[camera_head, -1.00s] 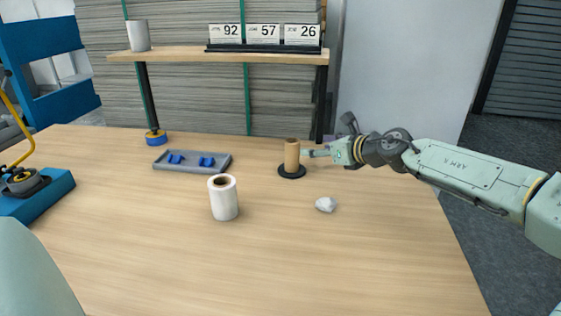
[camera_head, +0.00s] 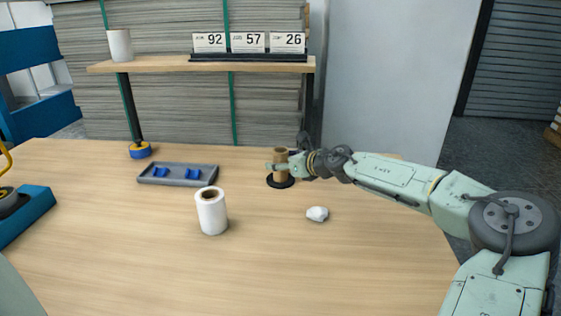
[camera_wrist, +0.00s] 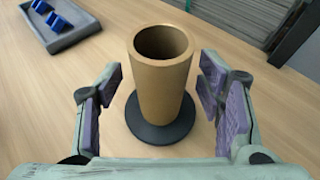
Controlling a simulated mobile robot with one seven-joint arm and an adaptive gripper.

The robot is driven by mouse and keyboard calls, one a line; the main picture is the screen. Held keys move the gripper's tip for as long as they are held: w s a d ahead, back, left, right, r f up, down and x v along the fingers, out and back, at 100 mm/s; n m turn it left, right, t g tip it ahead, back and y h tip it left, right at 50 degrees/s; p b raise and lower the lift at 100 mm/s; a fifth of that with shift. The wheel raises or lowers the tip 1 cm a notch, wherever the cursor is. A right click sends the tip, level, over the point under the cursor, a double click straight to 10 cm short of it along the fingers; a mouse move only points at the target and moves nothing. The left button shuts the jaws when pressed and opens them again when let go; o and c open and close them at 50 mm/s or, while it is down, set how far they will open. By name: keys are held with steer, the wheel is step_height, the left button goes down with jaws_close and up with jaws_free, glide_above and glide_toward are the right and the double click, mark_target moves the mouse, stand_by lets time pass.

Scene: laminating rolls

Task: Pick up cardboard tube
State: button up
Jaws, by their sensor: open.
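The brown cardboard tube (camera_head: 281,158) stands upright on a round black base (camera_head: 270,183) near the back of the table. In the wrist view the hollow tube (camera_wrist: 163,88) rises from its black base (camera_wrist: 160,138), between the open jaws. My gripper (camera_head: 283,166) is around the tube, with one finger on each side. In the wrist view my gripper (camera_wrist: 155,95) shows purple pads, with visible gaps between pads and tube. In the head view the fingers hide part of the tube.
A white roll (camera_head: 211,212) stands mid-table, and a crumpled white lump (camera_head: 317,214) lies in front of the tube. A grey tray (camera_head: 205,176) with blue pieces lies to the left. A shelf (camera_head: 160,64) stands behind. The front of the table is clear.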

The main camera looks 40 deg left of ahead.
steer(key=shift+w+a+f, duration=0.15)
steer(key=shift+a+f, duration=0.1)
steer(key=shift+a, duration=0.25)
steer(key=shift+c, duration=0.6)
steer(key=c, duration=1)
